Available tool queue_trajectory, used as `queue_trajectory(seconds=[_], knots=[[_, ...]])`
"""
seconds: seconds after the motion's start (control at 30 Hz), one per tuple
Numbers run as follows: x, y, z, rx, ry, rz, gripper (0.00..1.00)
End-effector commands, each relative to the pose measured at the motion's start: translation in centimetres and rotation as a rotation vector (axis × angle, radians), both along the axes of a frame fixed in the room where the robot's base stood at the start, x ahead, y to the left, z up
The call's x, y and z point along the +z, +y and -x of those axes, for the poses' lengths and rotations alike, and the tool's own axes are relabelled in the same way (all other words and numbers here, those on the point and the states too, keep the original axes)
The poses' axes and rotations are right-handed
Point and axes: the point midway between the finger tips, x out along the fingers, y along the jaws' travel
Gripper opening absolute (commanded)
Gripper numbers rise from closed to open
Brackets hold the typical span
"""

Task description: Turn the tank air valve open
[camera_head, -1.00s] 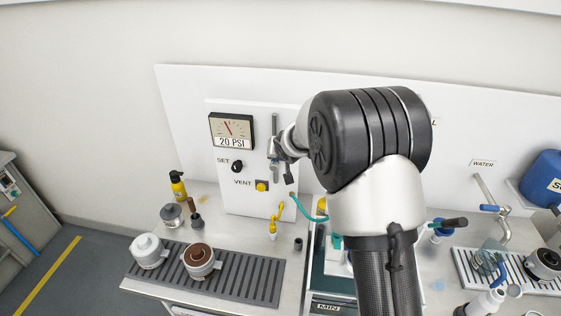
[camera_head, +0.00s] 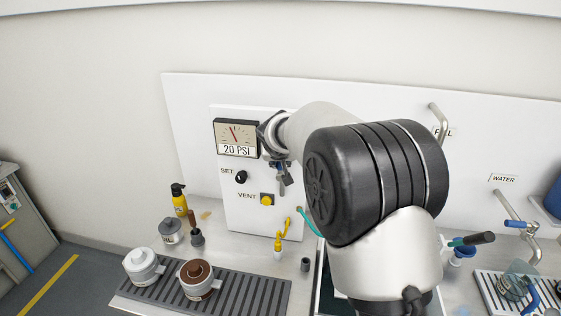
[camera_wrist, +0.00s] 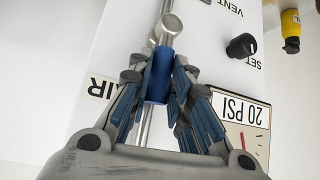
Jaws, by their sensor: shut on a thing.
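The tank air valve is on the white press panel, on a silver pipe right of the gauge. Its blue handle (camera_wrist: 158,84) shows between my fingers in the wrist view, with a round silver end (camera_wrist: 171,23) beyond it. My gripper (camera_wrist: 158,68) is shut on the blue handle, one finger on each side. In the head view my gripper (camera_head: 278,166) is small and partly hidden by my wrist, and it points down along the pipe. The AIR label (camera_wrist: 92,88) is partly covered by my finger in the wrist view.
The gauge (camera_head: 236,137) reads 20 PSI. The black SET knob (camera_head: 241,177) and yellow VENT button (camera_head: 267,199) are below it. My arm hides much of the right side.

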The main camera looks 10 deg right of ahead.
Motion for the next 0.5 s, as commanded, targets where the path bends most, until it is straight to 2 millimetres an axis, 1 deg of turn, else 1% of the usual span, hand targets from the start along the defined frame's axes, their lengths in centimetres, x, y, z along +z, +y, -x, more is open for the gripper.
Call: queue_trajectory(seconds=[0.17, 0.2, 0.47, 0.5], knots=[[0.02, 0.03, -0.01, 0.002, -0.001, 0.002, 0.00], [0.03, 0.03, -0.02, 0.003, -0.001, 0.002, 0.21], [0.01, 0.02, -0.01, 0.001, -0.001, 0.002, 0.38], [0.01, 0.02, -0.01, 0.001, -0.001, 0.002, 0.39]])
